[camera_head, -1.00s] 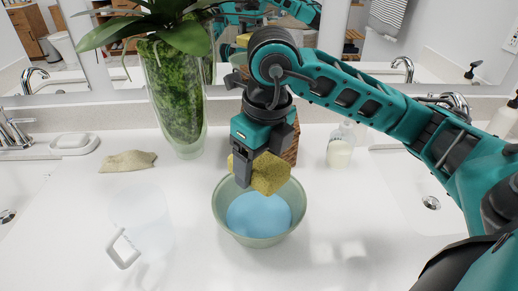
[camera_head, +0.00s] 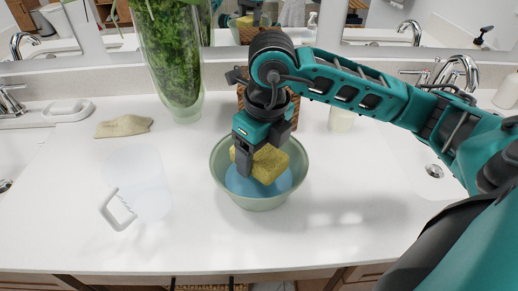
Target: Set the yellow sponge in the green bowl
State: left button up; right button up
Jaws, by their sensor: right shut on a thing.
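The green bowl (camera_head: 222,184) stands on the white counter in the middle of the view, with blue inside it. My right gripper (camera_head: 255,165) points down over the bowl and is shut on the yellow sponge (camera_head: 270,164). The sponge is tilted and overlaps the bowl's opening, its lower part seeming to sit below the rim level. I cannot tell whether it touches the blue inside. The gripper hides part of the sponge and the bowl's back rim. My left gripper is not in view.
A clear pitcher with a white handle (camera_head: 119,209) stands left of the bowl. A beige cloth (camera_head: 124,126) and soap dish (camera_head: 68,111) lie farther left. A tall green-filled vase (camera_head: 172,60) and a bottle (camera_head: 341,121) stand behind. The front counter (camera_head: 320,235) is clear.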

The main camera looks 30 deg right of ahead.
jog(key=o, duration=1.1)
jog(key=shift+c, duration=0.2)
notch_tip(320, 180, up, 6)
jog(key=p, duration=0.4)
jog(key=shift+f, duration=0.2)
jog(key=shift+r+b, duration=0.4)
jog(key=shift+r, duration=0.35)
jog(key=shift+s+f, duration=0.1)
